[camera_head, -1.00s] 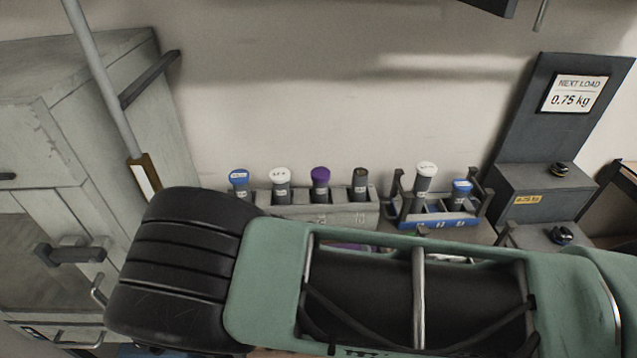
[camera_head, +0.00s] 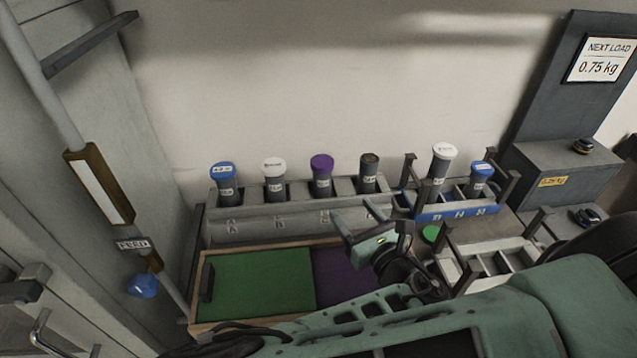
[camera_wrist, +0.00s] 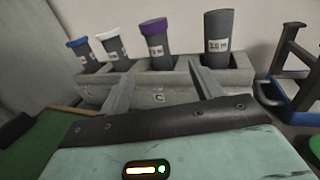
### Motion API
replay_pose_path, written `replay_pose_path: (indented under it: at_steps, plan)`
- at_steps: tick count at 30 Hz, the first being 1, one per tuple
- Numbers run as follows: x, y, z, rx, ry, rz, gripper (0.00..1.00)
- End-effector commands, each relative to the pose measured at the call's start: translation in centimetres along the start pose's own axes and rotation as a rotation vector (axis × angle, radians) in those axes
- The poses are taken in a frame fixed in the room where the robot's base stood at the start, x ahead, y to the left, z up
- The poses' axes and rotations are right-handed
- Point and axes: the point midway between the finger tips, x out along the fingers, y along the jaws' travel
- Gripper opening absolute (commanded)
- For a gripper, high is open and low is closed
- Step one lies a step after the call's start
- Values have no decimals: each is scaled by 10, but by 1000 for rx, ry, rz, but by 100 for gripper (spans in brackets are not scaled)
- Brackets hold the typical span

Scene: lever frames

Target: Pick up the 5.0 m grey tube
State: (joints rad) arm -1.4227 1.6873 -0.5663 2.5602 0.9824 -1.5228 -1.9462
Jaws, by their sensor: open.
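A grey tube with a dark, uncoloured top (camera_head: 368,175) stands upright in the rightmost occupied slot of the grey rack (camera_head: 265,228). In the wrist view the tube (camera_wrist: 219,45) carries a white label ending in "M"; I cannot read its number surely. Grey tubes with blue (camera_head: 225,182), white (camera_head: 275,180) and purple (camera_head: 321,178) caps stand to its left in the same rack. My gripper (camera_head: 372,218) is open and empty in front of the rack, below the dark-topped tube. In the wrist view its two fingers (camera_wrist: 163,88) point at the rack, apart from the tubes.
A blue-fronted rack (camera_head: 457,213) to the right holds a tilted white-capped tube (camera_head: 438,165) and a blue-capped tube (camera_head: 480,180). A tray with green (camera_head: 255,285) and purple (camera_head: 343,272) areas lies in front. A grey stand with a "0.75 kg" sign (camera_head: 604,59) is at right.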

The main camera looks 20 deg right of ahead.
Motion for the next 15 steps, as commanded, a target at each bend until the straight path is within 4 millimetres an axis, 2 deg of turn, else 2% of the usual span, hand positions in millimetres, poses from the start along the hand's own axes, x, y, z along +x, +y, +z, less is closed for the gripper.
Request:
replay_pose_path:
  at_steps: [6, 15]
  plan:
    - [35, -1, -6, 5, -3, -5, 64]
    - [72, 0, -7, 7, -1, -3, 64]
